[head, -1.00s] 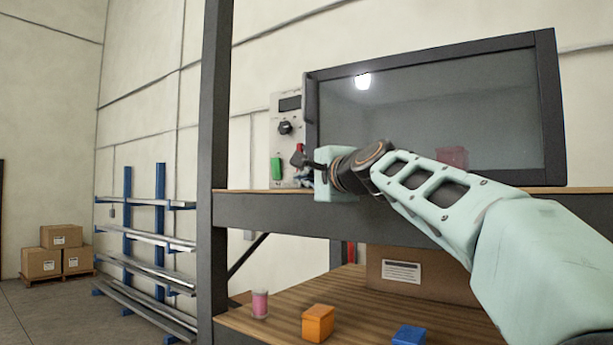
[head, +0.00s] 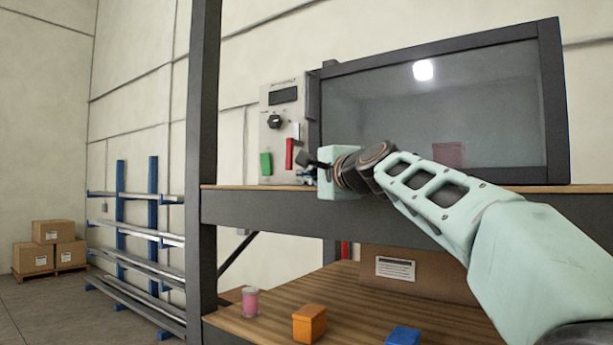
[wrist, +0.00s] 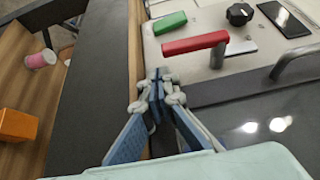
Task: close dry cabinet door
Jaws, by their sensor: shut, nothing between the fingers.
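The dry cabinet stands on the upper shelf; its dark-framed glass door (head: 440,110) fills the right of the head view and looks shut or nearly so, though I cannot tell if it is fully flush. Its control panel (head: 284,125) is at the left, with a dark display, a black knob, a green piece and a red handle (head: 290,154). In the wrist view the red handle (wrist: 195,43) lies ahead of the fingertips, apart from them. My gripper (wrist: 158,80) is shut and empty at the shelf's front edge, below the panel. In the head view my gripper (head: 310,170) is partly hidden by the wrist.
The shelf's dark beam (head: 330,210) and upright post (head: 203,120) stand close to my arm. A grey bar handle (wrist: 295,60) shows right of the fingers.

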